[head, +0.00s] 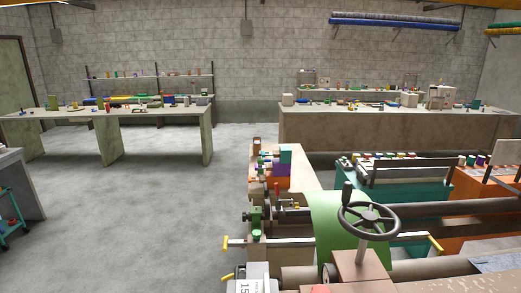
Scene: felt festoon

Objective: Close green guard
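A curved green guard (325,215) stands on the machine at the lower right of the head view. It arches beside and behind a dark handwheel (345,228), which hides part of it. A horizontal roller or shaft runs out to its right. I cannot tell from this view whether the guard is open or shut. My gripper is not in view.
Bars with yellow ends (227,243) stick out on the machine's left. A bench with small coloured blocks (283,165) stands behind it. Teal (400,200) and orange machines stand to the right. Long tables line the back. The floor at left (130,220) is clear.

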